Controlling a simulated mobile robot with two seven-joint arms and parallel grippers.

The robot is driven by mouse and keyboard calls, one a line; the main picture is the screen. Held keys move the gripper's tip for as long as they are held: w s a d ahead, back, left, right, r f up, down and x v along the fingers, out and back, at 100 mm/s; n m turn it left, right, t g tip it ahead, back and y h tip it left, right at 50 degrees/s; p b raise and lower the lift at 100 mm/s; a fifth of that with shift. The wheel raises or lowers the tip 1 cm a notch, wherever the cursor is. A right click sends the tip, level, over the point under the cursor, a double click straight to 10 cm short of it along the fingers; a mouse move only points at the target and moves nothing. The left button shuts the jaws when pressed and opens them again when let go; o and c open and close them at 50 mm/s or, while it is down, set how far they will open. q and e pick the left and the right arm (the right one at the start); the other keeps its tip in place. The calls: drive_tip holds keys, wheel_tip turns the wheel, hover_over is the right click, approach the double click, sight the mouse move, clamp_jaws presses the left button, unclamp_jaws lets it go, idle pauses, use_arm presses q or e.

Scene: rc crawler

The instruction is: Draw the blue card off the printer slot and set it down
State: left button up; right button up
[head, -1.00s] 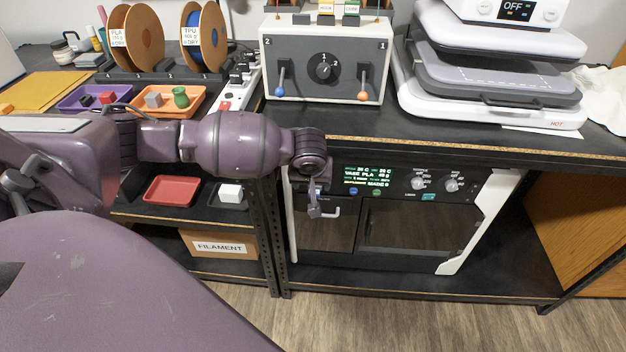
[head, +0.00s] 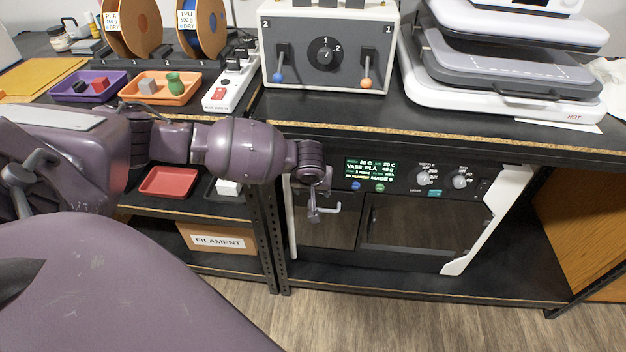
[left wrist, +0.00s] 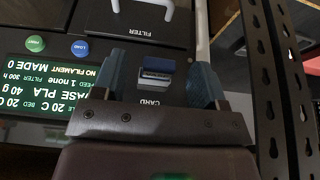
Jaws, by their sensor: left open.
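The blue card (left wrist: 160,65) sticks out of a slot in the printer (left wrist: 180,120) front, above the upside-down CARD label in the left wrist view. My left gripper (left wrist: 162,70) is open, with one finger on either side of the card in the picture. I see gaps between the fingers and the card, and cannot tell how far the tips are from the panel. In the head view, my left gripper (head: 313,203) is at the upper left of the printer front (head: 415,178), and it hides the card. My right gripper is not in view.
A white door handle (head: 333,208) is close beside my left gripper. A black shelf post (head: 262,225) stands just left of the printer, and the bench top overhangs it. A control box (head: 325,55), a heat press (head: 505,105) and trays with small parts (head: 165,97) are on the bench.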

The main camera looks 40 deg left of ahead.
use_arm(q)
drive_tip(key=c, duration=1)
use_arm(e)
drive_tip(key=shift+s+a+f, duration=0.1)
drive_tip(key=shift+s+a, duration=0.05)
use_arm(q)
drive_tip(key=shift+s+d+r, duration=0.1)
drive_tip(key=shift+s+d, duration=0.05)
drive_tip(key=shift+s, duration=0.1)
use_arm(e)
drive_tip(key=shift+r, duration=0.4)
use_arm(q)
drive_tip(key=shift+s+d+p, duration=0.6)
drive_tip(key=shift+s+p, duration=0.35)
drive_tip(key=shift+p, duration=0.15)
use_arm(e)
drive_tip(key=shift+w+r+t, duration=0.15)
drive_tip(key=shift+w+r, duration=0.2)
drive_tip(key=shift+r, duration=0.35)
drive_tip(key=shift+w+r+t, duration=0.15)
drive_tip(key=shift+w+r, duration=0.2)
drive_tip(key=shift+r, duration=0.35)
use_arm(q)
drive_tip(key=shift+s+d+p, duration=0.25)
drive_tip(key=shift+s+p, duration=0.1)
drive_tip(key=shift+s, duration=0.05)
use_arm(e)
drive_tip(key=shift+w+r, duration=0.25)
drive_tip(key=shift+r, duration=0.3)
